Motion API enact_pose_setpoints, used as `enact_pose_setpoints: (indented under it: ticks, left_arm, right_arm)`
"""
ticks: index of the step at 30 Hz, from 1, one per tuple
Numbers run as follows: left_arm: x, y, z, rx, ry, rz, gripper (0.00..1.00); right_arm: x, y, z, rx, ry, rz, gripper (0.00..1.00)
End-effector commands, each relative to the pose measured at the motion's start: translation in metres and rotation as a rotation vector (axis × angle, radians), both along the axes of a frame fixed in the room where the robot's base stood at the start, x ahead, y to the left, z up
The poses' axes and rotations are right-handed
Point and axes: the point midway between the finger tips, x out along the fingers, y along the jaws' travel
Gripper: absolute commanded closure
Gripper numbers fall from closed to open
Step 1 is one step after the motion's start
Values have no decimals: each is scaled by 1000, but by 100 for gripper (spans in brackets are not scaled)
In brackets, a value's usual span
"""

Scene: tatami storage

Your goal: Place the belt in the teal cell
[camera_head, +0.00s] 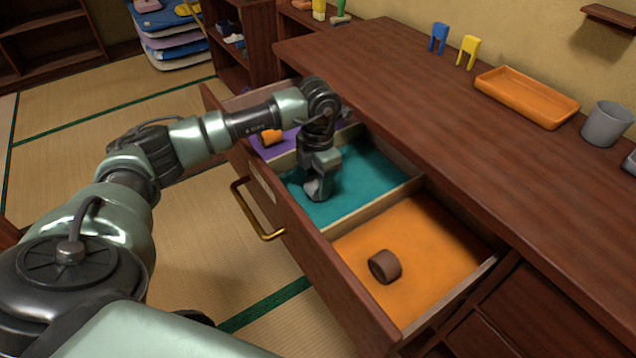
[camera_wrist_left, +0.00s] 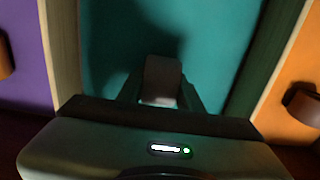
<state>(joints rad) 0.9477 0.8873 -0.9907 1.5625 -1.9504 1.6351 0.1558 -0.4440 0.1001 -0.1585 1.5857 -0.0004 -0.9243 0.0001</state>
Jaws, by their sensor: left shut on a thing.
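The open drawer (camera_head: 330,265) has a purple cell, a teal cell (camera_head: 372,172) and an orange cell. My left gripper (camera_head: 318,176) points down into the teal cell, shut on a grey rolled belt (camera_head: 316,188). The belt is low in the cell, near the drawer front; I cannot tell whether it touches the floor. My right gripper is not in view.
A brown roll (camera_head: 385,266) lies in the orange cell and an orange roll (camera_head: 271,137) in the purple cell. Thin dividers (camera_head: 375,206) edge the teal cell. The wooden counter (camera_head: 450,120) overhangs behind, with an orange tray (camera_head: 526,95) and grey cup (camera_head: 606,124).

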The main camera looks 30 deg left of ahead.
Motion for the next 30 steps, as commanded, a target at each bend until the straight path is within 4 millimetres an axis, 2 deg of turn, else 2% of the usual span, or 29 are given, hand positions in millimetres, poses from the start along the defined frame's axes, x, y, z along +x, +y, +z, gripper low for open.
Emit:
enact_pose_setpoints:
  ticks: [10,11,12,13,24,26,30]
  left_arm:
    - [0,0,-4,0,0,0,100]
    - [0,0,-4,0,0,0,56]
    - [0,0,-3,0,0,0,45]
    - [0,0,-3,0,0,0,42]
    - [0,0,-1,0,0,0,42]
    - [0,0,3,0,0,0,42]
    - [1,0,29,-1,-4,1,42]
  right_arm:
    - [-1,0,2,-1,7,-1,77]
    - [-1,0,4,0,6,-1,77]
    - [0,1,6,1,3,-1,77]
    - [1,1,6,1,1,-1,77]
    - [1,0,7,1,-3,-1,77]
    - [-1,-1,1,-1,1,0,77]
    - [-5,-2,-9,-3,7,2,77]
